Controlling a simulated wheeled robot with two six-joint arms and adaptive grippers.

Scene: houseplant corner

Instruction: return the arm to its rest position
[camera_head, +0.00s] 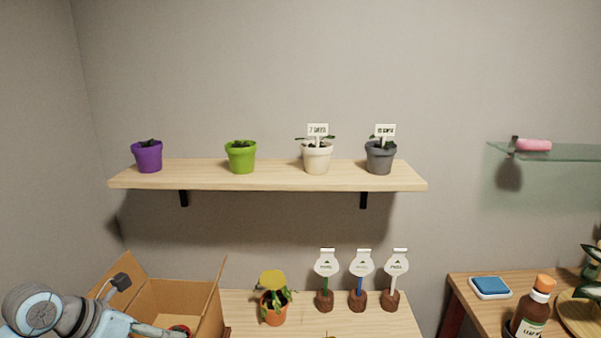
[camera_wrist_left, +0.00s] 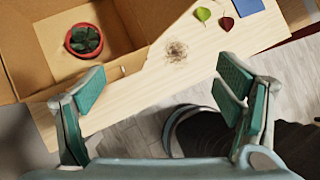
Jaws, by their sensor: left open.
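My left arm (camera_head: 60,312) comes in at the lower left of the head view, over the near side of an open cardboard box. In the left wrist view my left gripper (camera_wrist_left: 163,85) is open, its two green-padded fingers wide apart with nothing between them. Below it are a pale wooden table edge and grey floor. A red pot with a dark succulent (camera_wrist_left: 84,40) stands inside the box (camera_wrist_left: 20,55), apart from the fingers. My right gripper is in neither view.
The wooden table (camera_head: 235,305) holds an orange pot with a yellow tag (camera_head: 273,305) and several white-topped plant markers. Soil crumbs (camera_wrist_left: 176,50), loose leaves and a blue square lie on it. A wall shelf (camera_head: 270,175) with several pots is above. A brown bottle (camera_head: 530,315) stands right.

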